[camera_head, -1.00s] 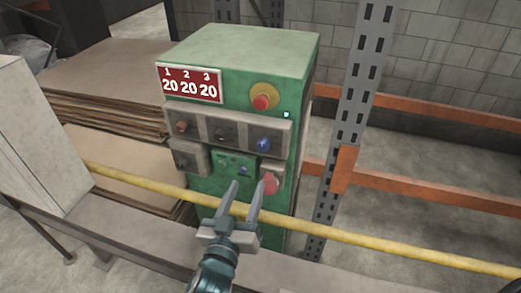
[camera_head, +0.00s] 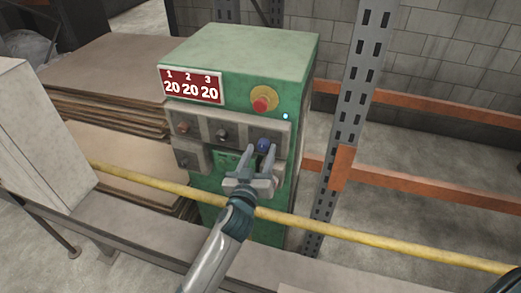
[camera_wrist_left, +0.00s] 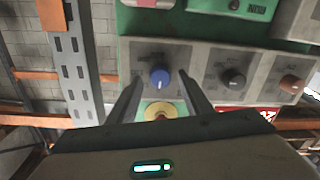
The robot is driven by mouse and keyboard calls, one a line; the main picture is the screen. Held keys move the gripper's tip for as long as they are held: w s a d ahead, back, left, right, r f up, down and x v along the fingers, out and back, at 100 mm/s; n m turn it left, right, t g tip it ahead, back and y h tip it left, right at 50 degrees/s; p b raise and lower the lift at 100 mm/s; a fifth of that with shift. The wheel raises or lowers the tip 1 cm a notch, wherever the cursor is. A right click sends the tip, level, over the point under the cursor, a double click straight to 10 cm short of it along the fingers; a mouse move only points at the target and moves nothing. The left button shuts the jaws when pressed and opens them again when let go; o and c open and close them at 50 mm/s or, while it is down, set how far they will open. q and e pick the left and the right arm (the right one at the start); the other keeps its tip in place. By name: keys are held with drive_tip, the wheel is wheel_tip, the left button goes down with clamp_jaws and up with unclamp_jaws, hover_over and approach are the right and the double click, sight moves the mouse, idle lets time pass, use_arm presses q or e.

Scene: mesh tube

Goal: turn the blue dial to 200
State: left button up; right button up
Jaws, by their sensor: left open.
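The blue dial (camera_head: 263,144) is the rightmost knob in the row on the green control box (camera_head: 240,50). My left gripper (camera_head: 262,158) is open just in front of and below it in the head view. In the left wrist view, the blue dial (camera_wrist_left: 160,77) shows between the two open fingers (camera_wrist_left: 158,85), with a pale pointer mark on it. I cannot tell that either finger touches it. The red display (camera_head: 192,87) reads 20 under each of 1, 2 and 3. My right gripper is not in view.
A black knob (camera_head: 222,135) and a brown knob (camera_head: 183,128) sit left of the blue dial. A red button on a yellow base (camera_head: 264,99) is above it. A yellow rail (camera_head: 340,234) crosses in front of the box. A grey post (camera_head: 352,110) stands at the right.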

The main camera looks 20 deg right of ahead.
use_arm(q)
drive_tip(key=shift+w+d, duration=0.15)
drive_tip(key=shift+w, duration=0.05)
drive_tip(key=shift+c, duration=0.3)
drive_tip(key=c, duration=1)
